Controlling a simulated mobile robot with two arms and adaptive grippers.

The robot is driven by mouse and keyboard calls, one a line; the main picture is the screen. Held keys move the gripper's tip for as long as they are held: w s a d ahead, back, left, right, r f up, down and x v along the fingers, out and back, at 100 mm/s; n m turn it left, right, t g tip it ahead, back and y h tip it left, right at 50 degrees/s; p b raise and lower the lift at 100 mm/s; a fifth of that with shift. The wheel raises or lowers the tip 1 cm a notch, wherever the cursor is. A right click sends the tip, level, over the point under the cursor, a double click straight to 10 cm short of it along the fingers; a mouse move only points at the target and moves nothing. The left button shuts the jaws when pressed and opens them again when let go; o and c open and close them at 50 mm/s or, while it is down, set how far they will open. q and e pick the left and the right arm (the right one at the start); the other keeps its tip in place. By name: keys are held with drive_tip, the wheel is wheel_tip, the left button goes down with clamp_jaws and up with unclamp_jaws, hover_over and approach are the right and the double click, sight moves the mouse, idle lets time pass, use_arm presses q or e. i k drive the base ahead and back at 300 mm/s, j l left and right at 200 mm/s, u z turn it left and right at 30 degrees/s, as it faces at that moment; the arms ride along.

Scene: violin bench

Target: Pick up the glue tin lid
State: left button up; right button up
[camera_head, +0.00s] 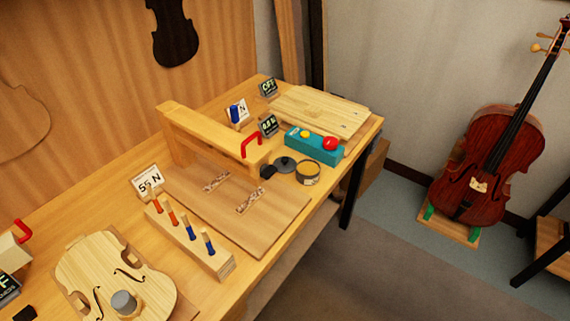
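The glue tin lid appears to be the dark grey disc with a small knob (285,164), lying flat on the bench near its front edge. Just right of it stands a small round open tin (308,173) with a dark side and amber contents. The lid is beside the tin, not on it. Neither of my grippers shows in the head view.
A teal box with a red button (330,144) stands behind the tin. A small black object (267,171) and a wooden frame with a red handle (250,145) are left of the lid. A peg rack (190,238) and violin body (115,275) are nearer. A cello (490,170) stands right.

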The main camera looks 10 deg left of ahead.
sight(285, 165)
drive_tip(key=i+l+z, duration=0.2)
drive_tip(key=z, duration=0.2)
drive_tip(key=i+l+z, duration=0.1)
drive_tip(key=i+z, duration=0.35)
drive_tip(key=k, duration=0.1)
